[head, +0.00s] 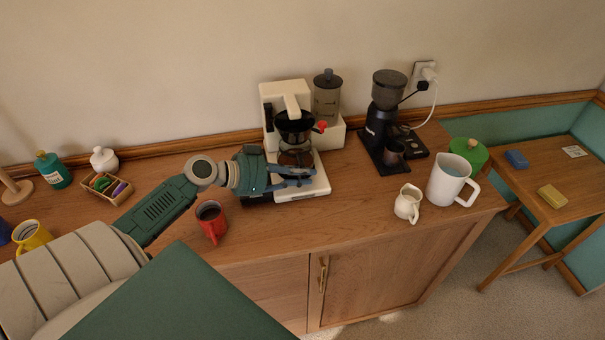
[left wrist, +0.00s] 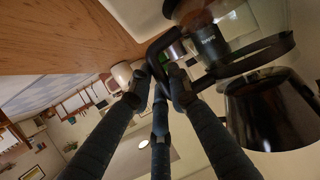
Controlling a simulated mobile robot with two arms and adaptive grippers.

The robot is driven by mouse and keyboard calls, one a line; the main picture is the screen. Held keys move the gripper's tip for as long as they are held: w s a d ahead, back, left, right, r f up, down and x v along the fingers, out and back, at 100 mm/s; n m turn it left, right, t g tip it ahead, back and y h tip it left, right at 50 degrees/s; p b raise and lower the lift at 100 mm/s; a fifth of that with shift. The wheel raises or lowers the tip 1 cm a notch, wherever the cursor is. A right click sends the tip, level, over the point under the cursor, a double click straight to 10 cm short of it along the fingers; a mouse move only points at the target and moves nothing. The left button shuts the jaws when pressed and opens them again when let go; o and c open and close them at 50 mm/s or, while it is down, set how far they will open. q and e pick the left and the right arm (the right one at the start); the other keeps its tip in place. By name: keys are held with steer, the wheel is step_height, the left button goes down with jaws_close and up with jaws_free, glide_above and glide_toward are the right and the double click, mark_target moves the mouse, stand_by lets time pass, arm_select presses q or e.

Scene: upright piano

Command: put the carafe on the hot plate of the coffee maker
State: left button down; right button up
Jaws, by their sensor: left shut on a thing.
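The white coffee maker (head: 322,186) stands against the wall with its black filter basket (head: 295,128) above the base. The glass carafe (head: 296,158) is under the basket, over the hot plate area, and looks about upright. My left gripper (head: 303,177) is in front of it. In the left wrist view its fingers (left wrist: 160,82) close around the carafe's black handle (left wrist: 158,50), with the carafe's glass (left wrist: 192,10) at the top and the dark basket (left wrist: 268,110) at right. The hot plate is mostly hidden, so I cannot tell if the carafe touches it. My right gripper is not in view.
A red mug (head: 212,224) stands close to my left forearm. A black grinder (head: 384,125), a small white creamer (head: 408,204) and a white pitcher (head: 445,182) stand to the right. The cabinet top in front of the coffee maker is clear.

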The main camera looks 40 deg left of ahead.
arm_select(q)
steer(key=c, duration=1.6)
jaws_free()
steer(key=shift+c, duration=0.2)
steer(key=shift+s, duration=0.1)
steer(key=shift+r, duration=0.1)
steer(key=b+v, duration=0.2)
steer(key=v, duration=1)
steer(key=shift+b, duration=0.35)
